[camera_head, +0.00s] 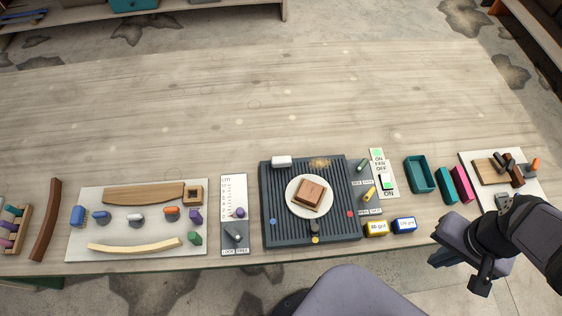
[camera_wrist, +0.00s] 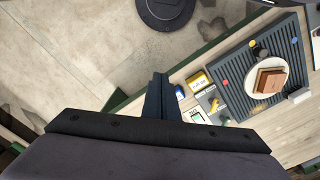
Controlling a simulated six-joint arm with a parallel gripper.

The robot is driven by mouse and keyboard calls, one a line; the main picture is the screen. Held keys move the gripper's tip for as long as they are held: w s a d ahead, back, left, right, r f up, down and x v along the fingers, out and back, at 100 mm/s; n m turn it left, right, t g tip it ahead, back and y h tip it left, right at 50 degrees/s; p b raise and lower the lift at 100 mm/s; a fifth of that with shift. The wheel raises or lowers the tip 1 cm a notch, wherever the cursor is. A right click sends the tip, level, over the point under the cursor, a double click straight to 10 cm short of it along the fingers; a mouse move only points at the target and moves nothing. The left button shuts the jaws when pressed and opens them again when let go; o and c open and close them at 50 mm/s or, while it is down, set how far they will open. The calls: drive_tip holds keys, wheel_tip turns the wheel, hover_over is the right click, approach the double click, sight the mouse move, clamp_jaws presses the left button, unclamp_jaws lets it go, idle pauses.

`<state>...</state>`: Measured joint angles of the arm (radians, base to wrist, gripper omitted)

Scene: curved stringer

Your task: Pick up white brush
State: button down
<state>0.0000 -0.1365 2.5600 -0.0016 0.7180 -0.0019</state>
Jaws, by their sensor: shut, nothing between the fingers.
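The white brush (camera_head: 281,161) is a small white block at the back left corner of the dark grooved tray (camera_head: 267,205). In the wrist view a white block that looks like the brush (camera_wrist: 300,96) lies at the tray's edge on the right. My gripper (camera_head: 436,259) is at the front right, beside the table's front edge and far from the brush. Its fingers (camera_wrist: 160,84) are together and empty in the wrist view.
On the tray, a round white plate (camera_head: 294,206) holds a brown block (camera_head: 311,192). Yellow (camera_head: 375,229) and blue (camera_head: 404,225) grit blocks stand right of the tray. A teal bin (camera_head: 419,189) is further right. The table behind the tray is clear.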

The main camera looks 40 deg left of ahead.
drive_tip(key=c, duration=0.8)
unclamp_jaws()
drive_tip(key=w+a+n+b, duration=0.2)
drive_tip(key=w+a, duration=0.6)
drive_tip(key=n+b, duration=0.6)
drive_tip(key=n, duration=0.1)
hover_over(282, 159)
wheel_tip(282, 159, down, 7)
drive_tip(key=shift+f, duration=0.2)
drive_tip(key=shift+f+p, duration=1.5)
drive_tip(key=shift+f, duration=2.15)
